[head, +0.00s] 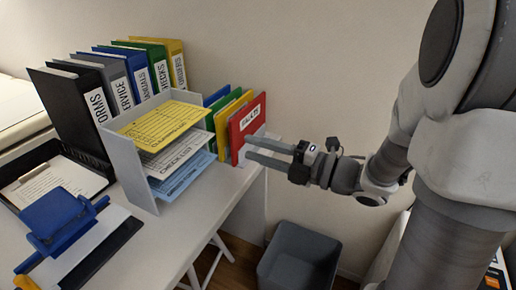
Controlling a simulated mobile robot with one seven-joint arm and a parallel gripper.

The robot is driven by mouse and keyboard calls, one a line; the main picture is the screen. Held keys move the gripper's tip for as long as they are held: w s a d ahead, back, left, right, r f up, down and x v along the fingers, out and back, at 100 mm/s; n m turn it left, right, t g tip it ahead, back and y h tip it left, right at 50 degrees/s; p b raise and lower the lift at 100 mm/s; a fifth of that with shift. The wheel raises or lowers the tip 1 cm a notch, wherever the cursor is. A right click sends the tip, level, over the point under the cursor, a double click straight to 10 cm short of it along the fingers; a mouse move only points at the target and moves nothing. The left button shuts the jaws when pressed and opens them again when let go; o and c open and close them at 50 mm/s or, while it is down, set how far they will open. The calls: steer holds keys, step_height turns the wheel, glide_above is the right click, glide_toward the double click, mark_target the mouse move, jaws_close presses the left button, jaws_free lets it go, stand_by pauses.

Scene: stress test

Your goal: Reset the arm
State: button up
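My gripper (268,152) is at the right end of the white desk (216,205), pointing left. Its two grey fingers are apart, with a gap between them, and nothing shows held. The fingertips are close to the lower part of a red binder (246,124). I cannot tell whether they touch it. My arm comes in from the right side of the view and reaches left toward the desk edge.
A grey tray rack (127,162) holds yellow, white and blue papers. Labelled binders (110,95) stand behind it. A blue hole punch (57,216) and a clipboard (88,243) lie at front left. A dark bin (300,255) stands on the floor below my gripper.

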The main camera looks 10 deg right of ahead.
steer(key=shift+w, duration=0.1)
steer(key=w+d+r+m+t+h, duration=0.3)
steer(key=w+d+m+h, duration=0.4)
steer(key=m+h, duration=0.2)
steer(key=s+d+r+m+g+h, duration=0.1)
steer(key=s+d+r+m+h, duration=0.1)
steer(key=s+d+m+h, duration=0.5)
steer(key=s+a+f+m+g+y, duration=0.1)
steer(key=s+a+f+m+g, duration=0.25)
steer(key=s+a+m, duration=0.35)
steer(key=s+a+f+m+g+y, duration=0.1)
steer(key=s+a+f+m+g, duration=0.25)
steer(key=s, duration=0.55)
step_height(320, 180, up, 21)
steer(key=m+p, duration=0.2)
steer(key=p, duration=1.7)
steer(key=shift+s+d, duration=0.2)
steer(key=shift+s, duration=0.25)
